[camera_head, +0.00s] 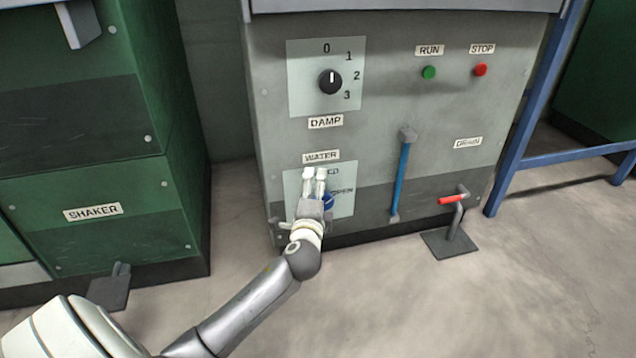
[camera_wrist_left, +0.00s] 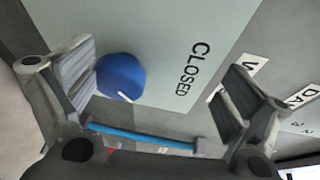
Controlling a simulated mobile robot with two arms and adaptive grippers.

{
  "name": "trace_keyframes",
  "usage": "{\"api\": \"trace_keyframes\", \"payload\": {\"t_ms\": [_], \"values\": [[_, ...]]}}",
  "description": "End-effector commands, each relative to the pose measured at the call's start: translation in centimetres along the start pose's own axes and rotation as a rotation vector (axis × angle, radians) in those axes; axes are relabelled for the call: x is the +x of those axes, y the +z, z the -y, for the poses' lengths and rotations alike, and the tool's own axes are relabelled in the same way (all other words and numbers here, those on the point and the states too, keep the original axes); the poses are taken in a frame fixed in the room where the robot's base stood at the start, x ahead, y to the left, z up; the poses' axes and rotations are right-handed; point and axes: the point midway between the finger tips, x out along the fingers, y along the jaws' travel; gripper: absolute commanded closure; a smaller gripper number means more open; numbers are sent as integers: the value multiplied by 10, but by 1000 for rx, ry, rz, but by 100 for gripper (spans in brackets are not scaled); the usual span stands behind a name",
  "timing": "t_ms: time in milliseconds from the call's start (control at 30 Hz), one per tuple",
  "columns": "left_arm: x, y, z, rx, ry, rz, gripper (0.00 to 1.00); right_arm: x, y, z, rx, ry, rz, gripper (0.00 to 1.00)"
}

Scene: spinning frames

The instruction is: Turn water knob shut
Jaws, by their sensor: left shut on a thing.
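The blue water knob (camera_head: 328,201) is on the pale WATER panel (camera_head: 346,207), low on the grey machine's front. My left gripper (camera_head: 314,174) is in front of the panel, shut on the knob, and hides part of it. In the left wrist view the knob (camera_wrist_left: 121,76) lies against the left-hand finger; the other finger stands well to the right, and its contact with the knob cannot be seen. The knob's white mark points to the lower right there, not straight at the word CLOSED (camera_wrist_left: 193,69). My right gripper is not in view.
A DAMP dial (camera_head: 330,81) is above the panel. A green SHAKER cabinet (camera_head: 110,235) is at left, a blue frame (camera_head: 515,150) at far right. The floor in front is mostly clear.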

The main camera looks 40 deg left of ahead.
Motion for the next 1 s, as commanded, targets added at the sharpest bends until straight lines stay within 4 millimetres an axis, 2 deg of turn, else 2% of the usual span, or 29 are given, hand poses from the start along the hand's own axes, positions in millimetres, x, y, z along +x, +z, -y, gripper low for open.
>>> {"api": "trace_keyframes", "payload": {"t_ms": [33, 100, 1000], "values": [[-4, -2, 15, -7, -24, -7, 23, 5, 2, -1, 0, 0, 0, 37], [-9, -2, 14, -7, -22, -7, 31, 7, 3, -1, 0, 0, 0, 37], [-73, -5, 11, -5, -3, -7, 31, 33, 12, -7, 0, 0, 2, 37]]}}
